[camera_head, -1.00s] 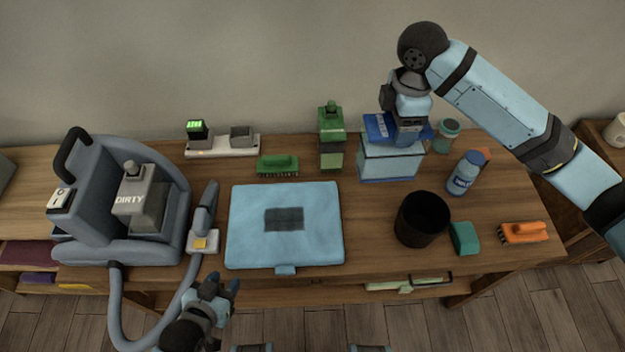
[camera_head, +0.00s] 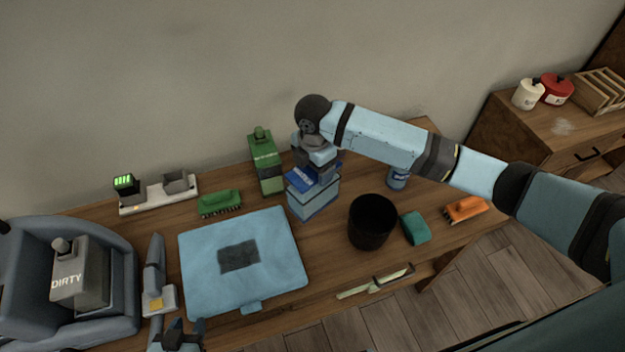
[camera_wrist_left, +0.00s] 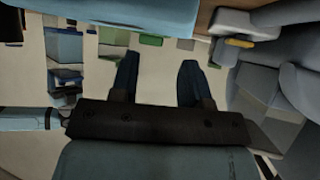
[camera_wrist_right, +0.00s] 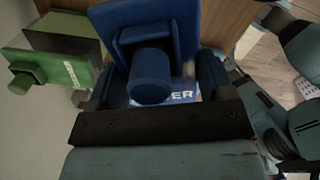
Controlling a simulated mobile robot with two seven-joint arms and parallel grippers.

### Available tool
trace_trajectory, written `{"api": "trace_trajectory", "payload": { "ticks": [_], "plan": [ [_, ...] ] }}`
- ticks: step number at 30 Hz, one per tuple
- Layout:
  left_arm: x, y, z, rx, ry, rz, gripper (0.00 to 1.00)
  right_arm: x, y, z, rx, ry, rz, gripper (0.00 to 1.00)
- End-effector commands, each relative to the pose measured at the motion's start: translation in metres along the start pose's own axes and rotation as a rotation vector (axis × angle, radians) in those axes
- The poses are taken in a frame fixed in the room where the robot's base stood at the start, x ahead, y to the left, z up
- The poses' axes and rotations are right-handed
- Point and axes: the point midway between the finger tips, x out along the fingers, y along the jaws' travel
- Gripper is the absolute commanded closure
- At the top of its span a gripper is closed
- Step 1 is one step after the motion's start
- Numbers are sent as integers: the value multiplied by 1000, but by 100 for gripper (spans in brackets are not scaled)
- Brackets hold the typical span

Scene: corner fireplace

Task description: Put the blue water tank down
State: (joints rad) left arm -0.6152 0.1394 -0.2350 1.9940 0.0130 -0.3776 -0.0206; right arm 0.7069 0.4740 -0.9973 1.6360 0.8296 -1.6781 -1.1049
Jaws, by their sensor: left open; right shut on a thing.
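The blue water tank (camera_head: 313,201) has a pale blue body and a dark blue top. It is upright at the back of the table, right of the green container (camera_head: 265,166); I cannot tell whether its base touches the wood. My right gripper (camera_head: 316,172) is above it and shut on its top. In the right wrist view, the dark blue top (camera_wrist_right: 151,75) with lettering ending in "ER" sits between the fingers of the right gripper (camera_wrist_right: 155,88). My left gripper (camera_head: 181,336) is open and empty at the front edge, below the pale blue mat; its spread fingers (camera_wrist_left: 158,78) show in the left wrist view.
A black bin (camera_head: 371,222), a teal sponge (camera_head: 415,228) and an orange brush (camera_head: 466,209) stand to the right. The pale blue mat (camera_head: 205,290), green brush (camera_head: 219,203), charger (camera_head: 160,195) and grey machine with a "DIRTY" tank (camera_head: 85,275) lie left. A blue bottle (camera_head: 398,177) is under my right arm.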

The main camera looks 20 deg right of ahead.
Motion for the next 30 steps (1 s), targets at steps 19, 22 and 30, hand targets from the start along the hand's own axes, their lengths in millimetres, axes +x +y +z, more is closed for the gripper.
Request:
{"api": "trace_trajectory", "payload": {
  "ticks": [19,22,30],
  "plan": [
    [-2,0,-3,0,0,0,57,58,1,0,0,0,3,90],
    [-1,0,-3,0,1,0,57,57,1,0,0,0,4,90],
    [-1,0,-3,0,1,0,57,61,0,0,0,0,1,7]
  ]
}}
